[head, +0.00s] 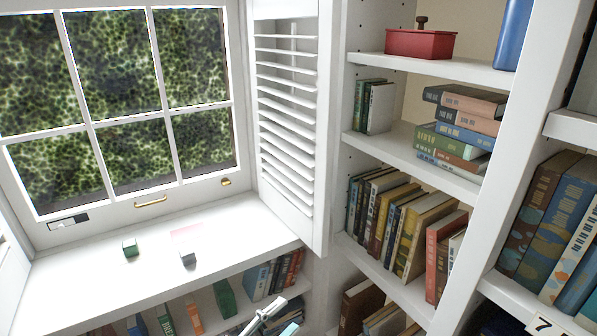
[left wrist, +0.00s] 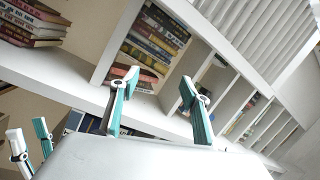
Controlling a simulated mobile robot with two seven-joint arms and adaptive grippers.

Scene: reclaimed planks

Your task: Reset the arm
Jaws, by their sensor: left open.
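My left gripper (head: 268,314) shows at the bottom edge of the head view, in front of the low bookshelf under the window sill. In the left wrist view its two teal fingers (left wrist: 160,82) stand wide apart with nothing between them. Shelves with books lie beyond the fingers. Another pair of teal and white fingers, my right gripper (left wrist: 30,144), shows at the lower left of the left wrist view. Those fingers are apart, and I see nothing held between them.
A louvred shutter (head: 288,120) stands beside the window. Bookshelves fill the right side, with a red box (head: 420,44) on an upper shelf.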

